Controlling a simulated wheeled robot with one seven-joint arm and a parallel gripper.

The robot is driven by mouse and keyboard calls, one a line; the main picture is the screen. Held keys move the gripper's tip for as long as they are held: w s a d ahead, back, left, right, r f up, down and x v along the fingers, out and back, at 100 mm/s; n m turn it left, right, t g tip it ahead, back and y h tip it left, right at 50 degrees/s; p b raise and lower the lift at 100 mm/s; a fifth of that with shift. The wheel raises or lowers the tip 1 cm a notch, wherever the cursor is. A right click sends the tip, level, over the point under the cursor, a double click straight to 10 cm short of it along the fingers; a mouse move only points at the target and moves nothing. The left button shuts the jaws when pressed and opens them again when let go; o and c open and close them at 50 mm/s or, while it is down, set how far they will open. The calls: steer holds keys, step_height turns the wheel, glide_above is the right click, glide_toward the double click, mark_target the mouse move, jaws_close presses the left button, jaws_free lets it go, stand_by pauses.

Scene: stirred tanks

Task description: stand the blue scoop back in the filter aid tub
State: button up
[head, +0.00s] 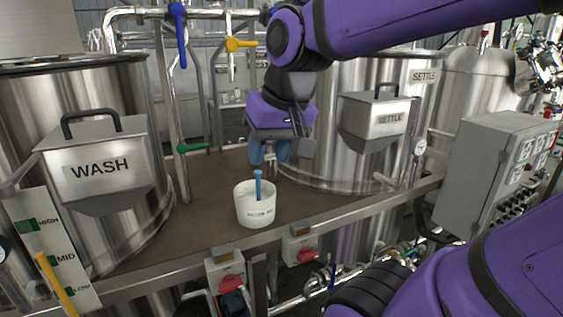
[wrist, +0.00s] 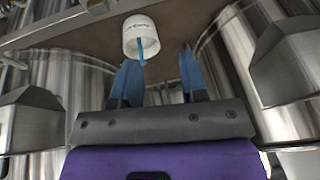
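The blue scoop (head: 258,187) stands upright in the white filter aid tub (head: 257,213), its handle rising above the rim. The tub rests on the brown deck between the tanks. In the wrist view the tub (wrist: 141,28) is at the top, with the scoop (wrist: 141,50) as a thin blue strip near the left finger. My gripper (head: 270,158) is above the deck, up and slightly right of the scoop in the head view. Its two blue fingers (wrist: 158,56) are spread apart with nothing between them. The scoop's lower end is hidden inside the tub.
The WASH tank (head: 80,90) stands left and the SETTLE tank (head: 330,110) right, both with hatch boxes. A metal rail (head: 330,219) edges the front of the deck. A grey control box (head: 490,165) is at far right. The deck (head: 205,190) around the tub is clear.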

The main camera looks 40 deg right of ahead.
steer(key=s+n, duration=0.2)
steer(key=s+a+n+t, duration=0.1)
steer(key=s, duration=0.1)
steer(key=shift+f, duration=0.35)
